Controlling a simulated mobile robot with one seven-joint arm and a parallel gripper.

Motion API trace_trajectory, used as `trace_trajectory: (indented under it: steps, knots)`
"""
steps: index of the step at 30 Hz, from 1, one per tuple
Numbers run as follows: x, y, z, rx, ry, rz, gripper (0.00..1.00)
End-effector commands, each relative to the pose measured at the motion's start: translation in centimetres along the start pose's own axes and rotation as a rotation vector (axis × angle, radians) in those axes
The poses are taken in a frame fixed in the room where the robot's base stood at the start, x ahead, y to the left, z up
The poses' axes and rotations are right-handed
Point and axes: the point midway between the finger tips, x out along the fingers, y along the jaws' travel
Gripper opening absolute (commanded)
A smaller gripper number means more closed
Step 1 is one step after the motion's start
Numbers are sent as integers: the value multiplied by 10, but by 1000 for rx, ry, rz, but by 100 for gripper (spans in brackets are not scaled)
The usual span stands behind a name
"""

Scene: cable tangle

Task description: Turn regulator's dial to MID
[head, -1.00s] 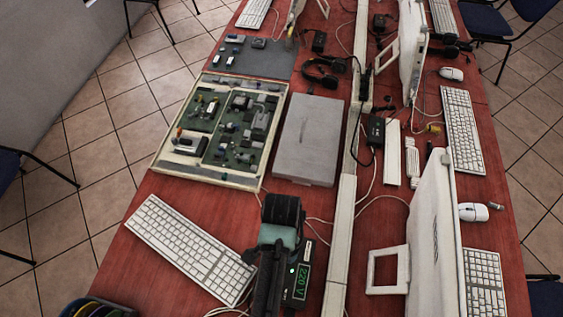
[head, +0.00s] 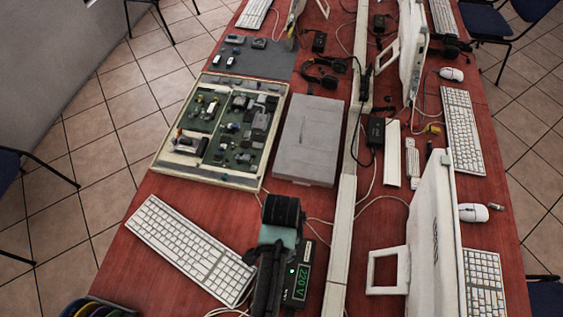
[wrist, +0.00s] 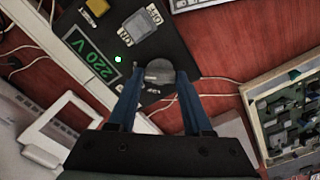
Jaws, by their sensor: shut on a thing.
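The regulator (head: 300,275) is a black box on the red table, with a green "220 V" display and a lit green lamp. It also shows in the wrist view (wrist: 125,88), with an ON/OFF switch and a yellow button. Its round grey dial (wrist: 159,72) lies between my blue fingertips. My gripper (wrist: 158,82) is shut on the dial, with one finger at each side. The dial's marks cannot be read, so its setting cannot be told. In the head view my arm hides the dial and part of the regulator.
A white keyboard (head: 188,248) lies to the left of the regulator. A tray of circuit boards (head: 156,161) and a grey closed case (head: 308,140) lie beyond it. A pale cable channel (head: 342,225) and a monitor (head: 432,230) stand to the right. Thin cables run close by.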

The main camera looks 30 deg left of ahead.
Motion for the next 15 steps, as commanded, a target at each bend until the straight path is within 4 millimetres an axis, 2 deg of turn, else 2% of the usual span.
trace_trajectory:
  steps: [8, 15]
  knots:
    - [-3, 0, 0, -126, 0, 2, 0]
    - [-3, 0, -1, -316, 0, 1, 0]
